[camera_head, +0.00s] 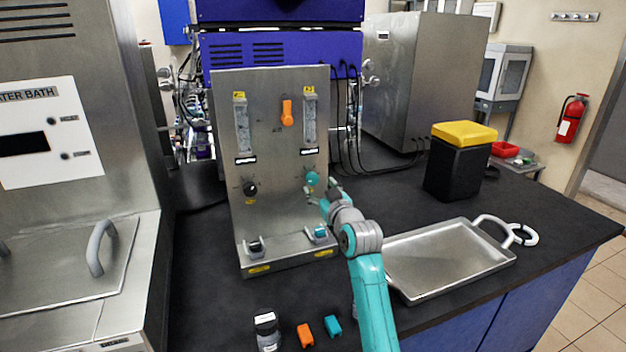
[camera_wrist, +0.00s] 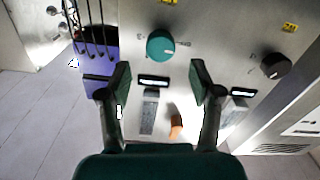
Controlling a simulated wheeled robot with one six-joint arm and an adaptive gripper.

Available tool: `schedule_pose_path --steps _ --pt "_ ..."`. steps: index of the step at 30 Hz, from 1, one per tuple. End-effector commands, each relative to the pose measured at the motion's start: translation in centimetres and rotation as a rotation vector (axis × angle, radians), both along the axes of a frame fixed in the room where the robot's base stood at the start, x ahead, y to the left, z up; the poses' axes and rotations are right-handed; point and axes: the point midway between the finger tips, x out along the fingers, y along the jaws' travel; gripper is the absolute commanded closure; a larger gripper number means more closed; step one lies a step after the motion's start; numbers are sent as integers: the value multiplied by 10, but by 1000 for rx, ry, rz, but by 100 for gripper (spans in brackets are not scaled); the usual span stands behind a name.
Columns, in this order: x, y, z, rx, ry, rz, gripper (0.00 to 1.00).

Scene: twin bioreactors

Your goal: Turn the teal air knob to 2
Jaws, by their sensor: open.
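The teal air knob (camera_head: 312,178) sits on the lower right of the upright steel panel (camera_head: 280,140). It also shows in the wrist view (camera_wrist: 160,46), where the panel appears upside down. A pale mark shows on the knob's right side there; the scale numbers around it are too small to read. My gripper (camera_wrist: 160,84) is open and empty, its two dark fingers spread wide. The knob lies beyond the gap between the fingertips, apart from both. In the head view my gripper (camera_head: 322,193) is just below and right of the knob, partly hiding the panel edge.
A black knob (camera_head: 250,188) is left of the teal one, with an orange handle (camera_head: 287,113) and two flow tubes above. Small connectors stand on the panel's base ledge. A steel tray (camera_head: 450,262) lies right, a yellow-lidded black bin (camera_head: 460,165) behind it.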

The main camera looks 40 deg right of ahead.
Motion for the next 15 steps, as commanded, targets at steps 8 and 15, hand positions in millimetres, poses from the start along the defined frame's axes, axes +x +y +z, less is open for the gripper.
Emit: schedule_pose_path --steps 8,15 --pt "44 -12 1 0 0 0 36" --pt "59 -17 0 0 0 0 36"
